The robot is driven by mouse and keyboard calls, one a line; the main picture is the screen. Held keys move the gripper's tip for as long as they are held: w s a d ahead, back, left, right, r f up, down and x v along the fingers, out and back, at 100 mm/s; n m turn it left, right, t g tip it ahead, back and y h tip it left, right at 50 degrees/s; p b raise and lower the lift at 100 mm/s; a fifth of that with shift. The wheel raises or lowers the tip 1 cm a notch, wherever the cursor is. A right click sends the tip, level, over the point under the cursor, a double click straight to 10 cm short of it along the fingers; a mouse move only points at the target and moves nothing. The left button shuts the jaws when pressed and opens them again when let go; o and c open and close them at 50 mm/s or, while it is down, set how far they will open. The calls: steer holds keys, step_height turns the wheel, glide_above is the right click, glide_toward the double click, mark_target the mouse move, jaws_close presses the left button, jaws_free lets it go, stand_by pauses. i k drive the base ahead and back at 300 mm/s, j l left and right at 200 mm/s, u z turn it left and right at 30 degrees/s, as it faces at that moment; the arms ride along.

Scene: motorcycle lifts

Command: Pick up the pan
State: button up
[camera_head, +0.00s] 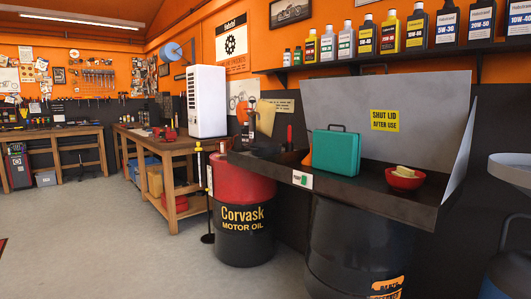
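I cannot tell for sure which thing is the pan. A shallow red bowl-like dish (404,182) sits on the right part of a black washer tray, with a yellowish sponge-like block (403,172) in it. A wide grey dish (512,174) stands at the right edge, cut off by the frame, above a blue base. My gripper is not in view, and nothing shows of my arm.
The black washer tray (395,202) has a raised grey lid (410,110) behind it and holds a green case (335,151). A red-and-black oil drum (242,212) stands left of it. Wooden workbenches (170,150) are farther left. The floor (110,235) is open at left.

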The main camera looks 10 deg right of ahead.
mark_target(260, 148)
steer(key=z, duration=1.3)
steer(key=u, duration=1.25)
steer(key=i+l, duration=0.65)
steer(key=i, duration=0.15)
steer(key=i+j+z, duration=0.1)
steer(key=i, duration=0.3)
steer(key=i+j+z, duration=0.1)
steer(key=i, duration=0.3)
steer(key=i+j+z, duration=0.1)
steer(key=i, duration=0.3)
steer(key=i+j+z, duration=0.1)
steer(key=i+j, duration=0.4)
steer(key=j, duration=0.15)
steer(key=i+j+z, duration=0.1)
steer(key=i+j, duration=0.3)
steer(key=j, duration=0.35)
steer(key=i+j, duration=0.25)
steer(key=i+j+z, duration=0.1)
steer(key=j, duration=0.35)
steer(key=i+j, duration=0.25)
steer(key=j, duration=0.15)
steer(key=z, duration=0.05)
